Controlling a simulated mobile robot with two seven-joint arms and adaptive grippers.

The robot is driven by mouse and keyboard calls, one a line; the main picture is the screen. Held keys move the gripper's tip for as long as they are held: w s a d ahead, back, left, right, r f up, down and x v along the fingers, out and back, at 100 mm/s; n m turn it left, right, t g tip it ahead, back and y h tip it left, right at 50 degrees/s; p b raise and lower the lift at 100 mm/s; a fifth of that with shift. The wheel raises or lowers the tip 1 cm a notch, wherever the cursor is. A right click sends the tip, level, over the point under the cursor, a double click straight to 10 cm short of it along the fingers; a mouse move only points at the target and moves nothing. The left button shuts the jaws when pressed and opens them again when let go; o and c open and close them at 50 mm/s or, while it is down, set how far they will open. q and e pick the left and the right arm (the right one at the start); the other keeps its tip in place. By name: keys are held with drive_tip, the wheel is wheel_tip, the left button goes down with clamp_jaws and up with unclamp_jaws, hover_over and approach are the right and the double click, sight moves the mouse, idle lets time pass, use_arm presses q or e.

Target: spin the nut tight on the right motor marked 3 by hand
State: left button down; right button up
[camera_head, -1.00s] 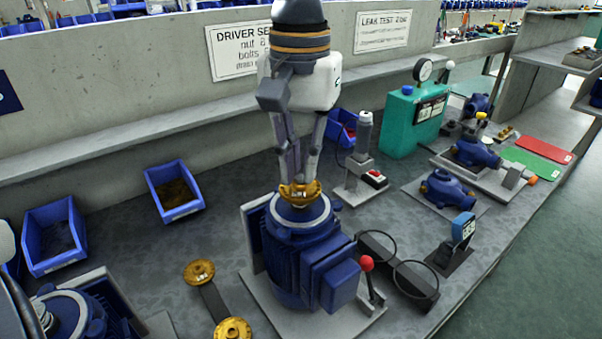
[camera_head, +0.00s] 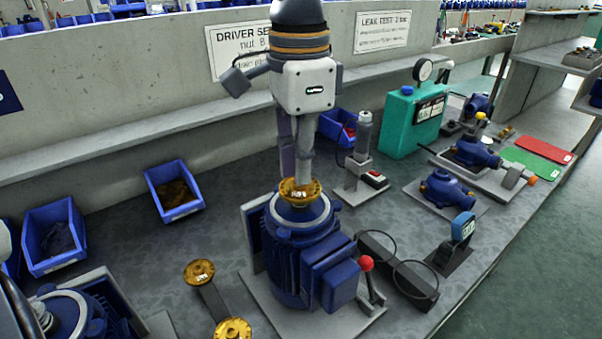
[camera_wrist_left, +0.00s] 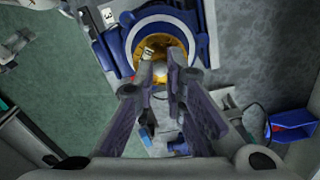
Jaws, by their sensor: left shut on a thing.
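The motor (camera_head: 295,245) is a blue, upright motor with a pale ring on top. It stands mid-bench in the head view and shows from above in the wrist view (camera_wrist_left: 205,35), beside a white tag marked 3 (camera_wrist_left: 108,15). A brass impeller (camera_head: 288,186) sits on its top. My left gripper (camera_head: 299,178) points straight down over the impeller's centre. In the wrist view its fingertips (camera_wrist_left: 161,62) are closed in on the nut at the hub. The nut itself is mostly hidden between the fingers.
A red-knobbed lever (camera_head: 366,264) and a twin-ring stand (camera_head: 410,280) are close on the right. Loose brass impellers (camera_head: 199,272) rest on a holder at front left. Blue bins (camera_head: 175,190) stand behind. A driver stand (camera_head: 361,165) and green tester (camera_head: 412,120) are further right.

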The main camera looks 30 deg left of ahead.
use_arm(q)
drive_tip(key=m, duration=0.9)
drive_tip(key=shift+a+m, duration=0.1)
drive_tip(key=shift+m, duration=0.9)
drive_tip(key=m, duration=0.3)
drive_tip(key=shift+m, duration=0.3)
drive_tip(key=m, duration=0.3)
drive_tip(key=c, duration=1.8)
unclamp_jaws()
drive_tip(key=shift+w, duration=0.1)
drive_tip(key=shift+r, duration=0.1)
drive_tip(key=shift+r, duration=2.15)
